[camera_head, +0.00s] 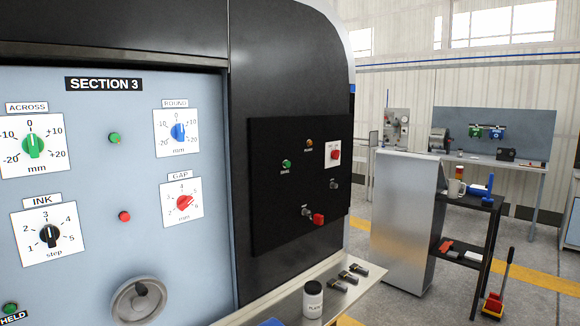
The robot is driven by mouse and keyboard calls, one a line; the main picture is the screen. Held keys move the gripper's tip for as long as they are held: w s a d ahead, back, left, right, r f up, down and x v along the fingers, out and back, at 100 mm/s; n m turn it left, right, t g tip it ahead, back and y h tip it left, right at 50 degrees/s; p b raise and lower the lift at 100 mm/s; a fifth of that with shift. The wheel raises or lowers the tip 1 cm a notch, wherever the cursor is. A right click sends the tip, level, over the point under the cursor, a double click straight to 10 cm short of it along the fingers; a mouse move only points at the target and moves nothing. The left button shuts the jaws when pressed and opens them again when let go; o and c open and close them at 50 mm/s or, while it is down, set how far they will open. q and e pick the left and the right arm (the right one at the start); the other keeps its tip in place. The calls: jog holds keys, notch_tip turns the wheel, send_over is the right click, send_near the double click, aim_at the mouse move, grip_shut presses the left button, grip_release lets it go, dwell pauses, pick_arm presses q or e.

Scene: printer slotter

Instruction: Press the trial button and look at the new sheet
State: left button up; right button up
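The machine's grey SECTION 3 panel (90,200) fills the left of the head view. A black control panel (270,190) to its right carries a green button (287,164), an orange button (309,143), a red control on a white plate (335,155) and a red knob or button (318,219). Their labels are too small to read, so I cannot tell which is the trial button. No sheet can be made out. Neither of my grippers is in view.
The grey panel has dials marked ACROSS (33,145), ROUND (179,132), INK (49,236) and GAP (184,203), plus a handwheel (138,301). A ledge below holds a white jar (312,300). A black cart (470,200) stands at right.

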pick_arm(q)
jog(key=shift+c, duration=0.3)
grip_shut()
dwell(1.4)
